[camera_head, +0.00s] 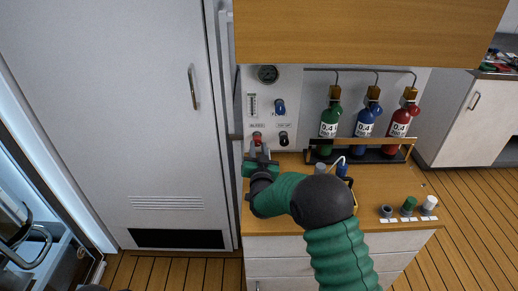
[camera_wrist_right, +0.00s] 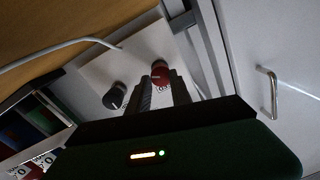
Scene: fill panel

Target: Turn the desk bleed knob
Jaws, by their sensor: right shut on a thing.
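The red knob (camera_head: 257,136) sits low on the left of the white panel, by a small label that seems to read bleed. It also shows in the right wrist view (camera_wrist_right: 160,73), with a pale mark on its face. My right gripper (camera_head: 258,150) reaches up to it from below, and its two fingers (camera_wrist_right: 164,86) are shut on it. The fingers hide part of the knob. A black knob (camera_head: 283,139) is just right of it and shows left of the fingers in the wrist view (camera_wrist_right: 114,96). My left gripper is out of view.
A gauge (camera_head: 267,74) and blue knob (camera_head: 280,106) are higher on the panel. Green (camera_head: 330,122), blue (camera_head: 368,119) and red (camera_head: 402,119) cylinders stand in a rack to the right. A white cabinet door (camera_head: 120,100) is at left. Small caps (camera_head: 409,204) lie on the wooden desk.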

